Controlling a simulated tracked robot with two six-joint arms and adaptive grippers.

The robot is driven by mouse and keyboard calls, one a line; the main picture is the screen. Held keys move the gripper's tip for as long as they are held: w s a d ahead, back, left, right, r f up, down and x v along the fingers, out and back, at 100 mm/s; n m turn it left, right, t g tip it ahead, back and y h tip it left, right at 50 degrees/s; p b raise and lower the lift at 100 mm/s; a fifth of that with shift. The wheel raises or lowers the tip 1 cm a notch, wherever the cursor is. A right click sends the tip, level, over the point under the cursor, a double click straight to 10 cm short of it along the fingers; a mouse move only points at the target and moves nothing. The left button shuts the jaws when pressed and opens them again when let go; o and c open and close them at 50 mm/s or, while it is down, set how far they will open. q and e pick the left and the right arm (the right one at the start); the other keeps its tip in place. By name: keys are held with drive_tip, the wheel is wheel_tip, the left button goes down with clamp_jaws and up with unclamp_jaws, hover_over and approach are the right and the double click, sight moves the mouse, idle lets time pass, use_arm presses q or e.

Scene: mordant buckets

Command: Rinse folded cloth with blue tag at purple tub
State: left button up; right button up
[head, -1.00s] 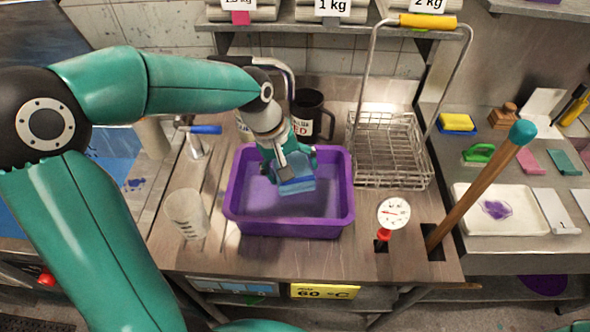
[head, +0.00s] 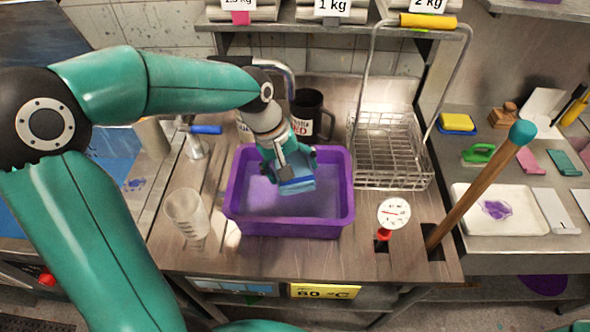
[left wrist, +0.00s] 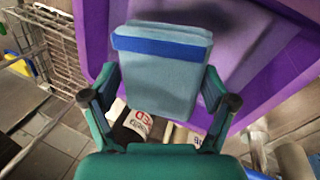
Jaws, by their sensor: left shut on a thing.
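The purple tub (head: 290,230) stands in the middle of the counter with greyish-violet liquid inside. My left gripper (head: 290,170) is over the tub, shut on the folded light-blue cloth (head: 298,187). In the left wrist view the cloth (left wrist: 160,75) sits between the two fingers of the gripper (left wrist: 160,95), with a dark blue band across its far end. The purple tub (left wrist: 95,40) lies behind it there. I cannot tell whether the cloth touches the liquid. My right gripper does not show.
A clear beaker (head: 187,212) stands left of the tub and a black mug (head: 311,115) behind it. A wire basket (head: 390,150) is to the right. A round dial thermometer (head: 394,213) and a teal-topped wooden stick (head: 480,187) stand at the right front.

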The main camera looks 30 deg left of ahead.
sight(296, 166)
use_arm(q)
drive_tip(key=shift+r, duration=0.1)
wheel_tip(296, 166, up, 3)
drive_tip(key=shift+f+p, duration=0.1)
drive_tip(key=shift+p, duration=1.05)
drive_tip(key=shift+r, duration=1.05)
